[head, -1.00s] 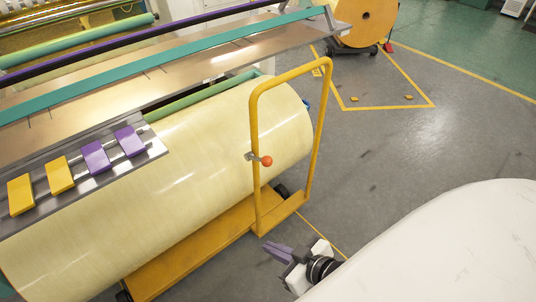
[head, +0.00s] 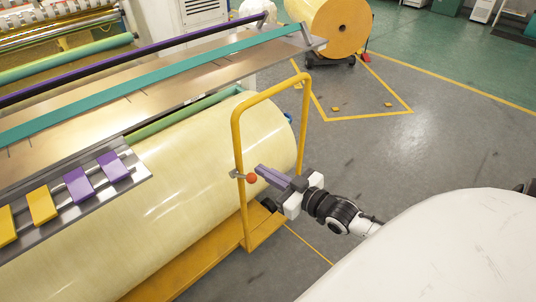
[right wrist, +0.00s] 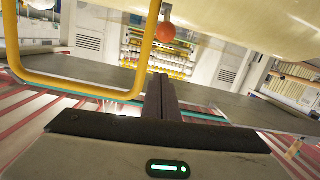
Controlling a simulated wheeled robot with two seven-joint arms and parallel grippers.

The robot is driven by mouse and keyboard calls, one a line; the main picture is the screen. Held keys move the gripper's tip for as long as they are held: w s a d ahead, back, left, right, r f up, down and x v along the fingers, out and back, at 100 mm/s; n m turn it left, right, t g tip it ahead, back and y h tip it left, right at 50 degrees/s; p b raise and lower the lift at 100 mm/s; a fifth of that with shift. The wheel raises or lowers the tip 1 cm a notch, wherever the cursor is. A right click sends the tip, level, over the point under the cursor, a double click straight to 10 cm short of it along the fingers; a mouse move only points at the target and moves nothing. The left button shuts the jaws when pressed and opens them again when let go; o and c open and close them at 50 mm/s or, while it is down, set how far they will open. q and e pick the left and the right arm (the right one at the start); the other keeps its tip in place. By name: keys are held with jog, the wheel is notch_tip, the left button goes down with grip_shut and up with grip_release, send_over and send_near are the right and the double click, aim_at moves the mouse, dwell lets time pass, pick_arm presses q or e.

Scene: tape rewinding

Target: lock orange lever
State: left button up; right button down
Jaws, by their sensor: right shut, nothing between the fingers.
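The orange lever knob (head: 252,178) sits on a small metal latch on the near upright of the yellow cart frame (head: 239,140). My right gripper (head: 258,169) is shut and empty, its purple fingers pointing left just beside the knob, with no clear contact. In the right wrist view the knob (right wrist: 166,32) hangs at the top, ahead of my shut fingers (right wrist: 160,78) and apart from them in the picture. The yellow frame's bar (right wrist: 146,50) runs left of the knob there. My left gripper is out of view.
A large pale yellow roll (head: 180,190) lies on the yellow cart beside the frame. A machine table with a teal strip (head: 150,88) runs above it. An orange roll (head: 325,25) stands at the back. Grey floor (head: 430,140) on the right is clear.

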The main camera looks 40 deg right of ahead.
aim_at(254, 179)
jog(key=w, duration=0.4)
jog(key=w+f, duration=0.1)
jog(key=w, duration=0.2)
jog(key=shift+a+b, duration=0.35)
jog(key=shift+a, duration=0.05)
jog(key=shift+s+d+f, duration=0.1)
jog(key=shift+s+f, duration=0.2)
jog(key=shift+f, duration=0.3)
jog(key=shift+s+d+f, duration=0.1)
jog(key=shift+s+f, duration=0.15)
jog(key=shift+f, duration=0.35)
jog(key=shift+s+d+f, duration=0.1)
jog(key=shift+s+f, duration=0.25)
jog(key=shift+f, duration=0.2)
